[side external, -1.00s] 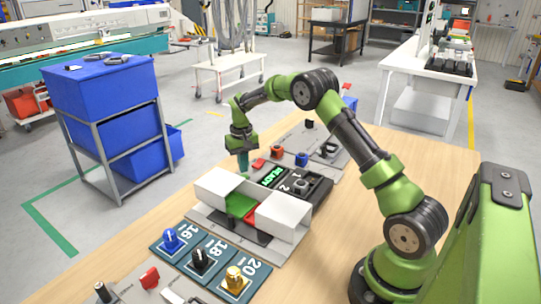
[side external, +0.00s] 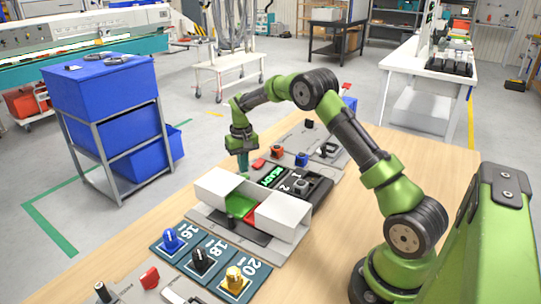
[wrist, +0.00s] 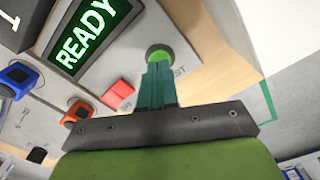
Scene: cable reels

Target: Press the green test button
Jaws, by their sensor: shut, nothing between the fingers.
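The green test button (wrist: 160,52) shows in the wrist view as a round green cap just beyond my fingertips, beside lettering that is partly covered by my fingers. My gripper (wrist: 155,72) is shut and empty, with its teal fingers over the near edge of the button; I cannot tell if they touch it. In the side view my gripper (side external: 243,168) points down at the far left edge of the panel and hides the button. A display (side external: 270,176) lit with READY stands next to it, and it also shows in the wrist view (wrist: 88,35).
A red block (side external: 259,164), an orange-red knob (side external: 277,151) and a blue knob (side external: 302,159) stand near the display. White housings (side external: 278,216) with a green piece between them are nearer the camera. Knobs on plates marked 16, 18 and 20 (side external: 234,280) stand in front.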

